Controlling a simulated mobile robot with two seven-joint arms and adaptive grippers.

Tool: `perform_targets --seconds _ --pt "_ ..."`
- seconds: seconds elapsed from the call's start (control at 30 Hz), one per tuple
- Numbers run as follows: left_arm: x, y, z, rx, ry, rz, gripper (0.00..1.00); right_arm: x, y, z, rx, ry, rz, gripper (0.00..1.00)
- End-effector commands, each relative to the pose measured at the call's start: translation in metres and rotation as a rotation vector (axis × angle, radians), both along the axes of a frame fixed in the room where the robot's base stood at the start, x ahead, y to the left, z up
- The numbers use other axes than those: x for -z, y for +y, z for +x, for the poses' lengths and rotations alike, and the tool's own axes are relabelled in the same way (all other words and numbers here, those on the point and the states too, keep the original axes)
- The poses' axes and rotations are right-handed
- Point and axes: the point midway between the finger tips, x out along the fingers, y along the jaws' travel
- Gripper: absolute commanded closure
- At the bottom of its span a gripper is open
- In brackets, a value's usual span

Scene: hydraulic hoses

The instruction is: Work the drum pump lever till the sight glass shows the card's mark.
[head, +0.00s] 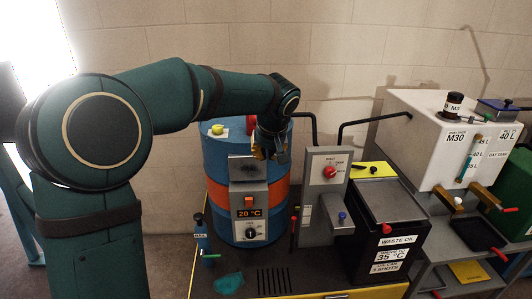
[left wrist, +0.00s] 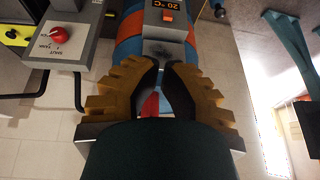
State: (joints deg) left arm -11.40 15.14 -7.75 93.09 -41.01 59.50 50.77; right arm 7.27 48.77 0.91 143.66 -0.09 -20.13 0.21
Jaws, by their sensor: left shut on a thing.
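A blue drum (head: 222,172) with an orange band stands at the centre of the head view. My left gripper (head: 268,152) is over its near right top edge. In the left wrist view its fingers (left wrist: 161,88) are closed around a red part (left wrist: 151,106), apparently the pump lever's grip. The rest of the lever is hidden by the gripper. A sight glass (head: 468,167) with teal contents is on the white tank (head: 420,140), beside small litre marks. My right gripper is not in view.
A heater box (head: 249,212) on the drum reads 20 °C. A grey valve panel (head: 325,180) with a red knob stands right of the drum, with black pipes beside it. The black waste oil box (head: 384,228) and a green container (head: 515,195) crowd the right.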

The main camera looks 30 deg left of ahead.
Motion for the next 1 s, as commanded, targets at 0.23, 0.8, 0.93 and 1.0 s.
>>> perform_targets --seconds 0.23,0.8,0.93,1.0 --pt "-0.017 -0.016 -0.021 0.002 -0.002 -0.001 1.0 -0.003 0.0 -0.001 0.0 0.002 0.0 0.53" --pt "-0.019 -0.018 -0.024 0.001 0.0 0.0 1.0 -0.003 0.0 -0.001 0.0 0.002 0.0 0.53" --pt "-0.019 -0.018 -0.024 0.001 0.0 0.0 1.0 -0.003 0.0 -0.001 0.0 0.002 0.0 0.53" --pt "-0.019 -0.018 -0.024 0.001 0.0 0.0 1.0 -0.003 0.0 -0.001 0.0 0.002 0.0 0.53"
